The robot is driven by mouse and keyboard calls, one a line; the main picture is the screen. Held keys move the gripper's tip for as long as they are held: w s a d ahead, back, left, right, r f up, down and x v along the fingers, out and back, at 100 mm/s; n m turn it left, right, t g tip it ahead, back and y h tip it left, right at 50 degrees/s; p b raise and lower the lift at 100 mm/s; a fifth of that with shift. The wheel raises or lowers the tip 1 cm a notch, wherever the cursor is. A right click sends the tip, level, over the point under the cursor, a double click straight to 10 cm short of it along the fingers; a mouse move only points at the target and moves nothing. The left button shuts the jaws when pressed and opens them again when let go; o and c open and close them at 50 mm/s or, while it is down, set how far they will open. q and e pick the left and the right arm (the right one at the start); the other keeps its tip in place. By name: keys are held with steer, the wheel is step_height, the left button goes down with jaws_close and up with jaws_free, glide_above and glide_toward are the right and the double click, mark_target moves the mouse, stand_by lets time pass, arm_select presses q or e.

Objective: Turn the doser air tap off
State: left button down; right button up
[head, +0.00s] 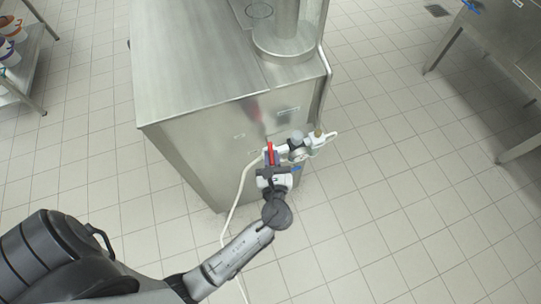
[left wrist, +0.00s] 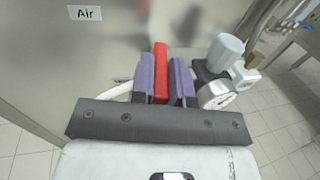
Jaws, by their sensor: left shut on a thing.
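The red handle of the doser air tap (head: 270,148) is on the front of the steel cabinet, at the left end of a white air fitting. It also shows in the left wrist view (left wrist: 160,70), upright in the picture. My left gripper (head: 271,160) is at the handle. In the left wrist view its two purple fingers (left wrist: 163,82) are on either side of the red handle, shut on it. The tap's body is hidden behind the fingers and the gripper. An "Air" label (left wrist: 85,13) is on the panel above left. My right gripper is not in view.
A regulator with a gauge (head: 298,151) sits just right of the tap, close to my gripper. A white hose (head: 239,192) hangs down to the left. The steel cabinet (head: 195,65) stands behind. Tiled floor to the right is clear.

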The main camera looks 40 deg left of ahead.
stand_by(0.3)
arm_select(q)
steer(key=c, duration=1.1)
jaws_free()
steer(key=shift+s+d, duration=0.2)
steer(key=p+v, duration=0.1)
steer(key=v, duration=0.6)
steer(key=shift+p, duration=0.35)
